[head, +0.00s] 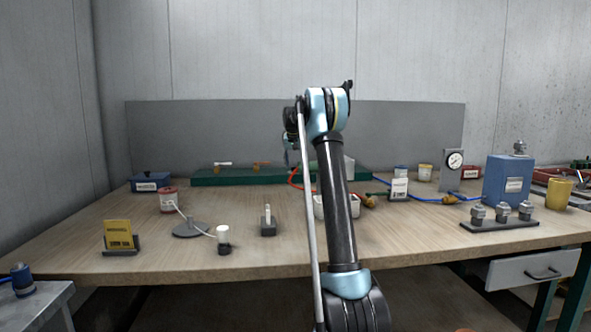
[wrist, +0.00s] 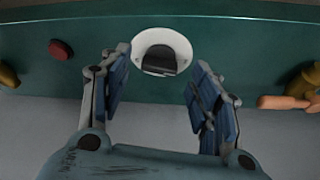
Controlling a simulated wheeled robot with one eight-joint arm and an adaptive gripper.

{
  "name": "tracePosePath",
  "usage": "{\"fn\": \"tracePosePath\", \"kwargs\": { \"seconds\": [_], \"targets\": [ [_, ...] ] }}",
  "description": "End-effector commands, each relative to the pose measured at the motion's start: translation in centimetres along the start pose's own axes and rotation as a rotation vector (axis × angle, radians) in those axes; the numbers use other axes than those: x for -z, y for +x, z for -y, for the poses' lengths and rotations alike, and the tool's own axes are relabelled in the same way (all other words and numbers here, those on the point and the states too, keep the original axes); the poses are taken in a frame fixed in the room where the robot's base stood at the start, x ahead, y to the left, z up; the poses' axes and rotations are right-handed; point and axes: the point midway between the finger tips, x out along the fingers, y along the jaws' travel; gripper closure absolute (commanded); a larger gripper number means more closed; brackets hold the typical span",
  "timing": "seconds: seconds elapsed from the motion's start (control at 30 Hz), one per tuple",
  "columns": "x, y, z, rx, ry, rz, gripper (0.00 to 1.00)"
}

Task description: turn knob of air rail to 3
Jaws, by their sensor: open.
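The air rail (head: 235,178) is a long dark green bar at the back of the table, in front of the grey back panel. In the wrist view the green rail (wrist: 250,45) fills the upper part. A black knob (wrist: 160,59) sits on a round white dial (wrist: 162,38) on its face; no numbers are readable. My gripper (wrist: 160,72) is open and empty, its blue-padded fingers to the left and right of the dial's lower part. I cannot tell how far they are from the knob. In the head view my arm hides the dial and most of the gripper.
A red button (wrist: 60,50) is left of the dial, and an orange-handled brass valve (wrist: 290,102) is at the right. On the table a white bin (head: 352,205) shows behind my arm. A gauge stand (head: 451,178) and a blue box (head: 508,182) stand at right.

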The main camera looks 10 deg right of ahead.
Motion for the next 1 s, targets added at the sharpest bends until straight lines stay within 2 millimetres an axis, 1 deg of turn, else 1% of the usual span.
{"fn": "tracePosePath", "kwargs": {
  "seconds": [0.1,0.2,0.53,0.57,0.6,0.67,0.7,0.73,0.83,0.87,1.0],
  "targets": [
    [0.0,1.3,0.0,0.0,0.0,0.0,0.43],
    [0.0,1.8,0.0,0.0,0.0,0.0,0.43],
    [0.0,2.1,0.0,0.0,0.0,0.0,0.43],
    [0.0,2.1,0.0,0.0,0.0,0.0,0.48],
    [0.0,2.1,0.0,0.0,0.0,0.0,0.57],
    [0.0,2.1,0.0,0.0,0.0,0.0,0.71],
    [0.0,2.1,0.0,0.0,0.0,0.0,0.8],
    [0.0,2.1,0.0,0.0,0.0,0.0,0.86],
    [0.0,2.1,0.0,0.0,0.0,0.0,0.87],
    [0.1,2.1,-0.6,-0.001,0.003,0.0,0.87],
    [0.1,2.1,-0.3,-0.005,0.009,0.0,0.87]
  ]
}}
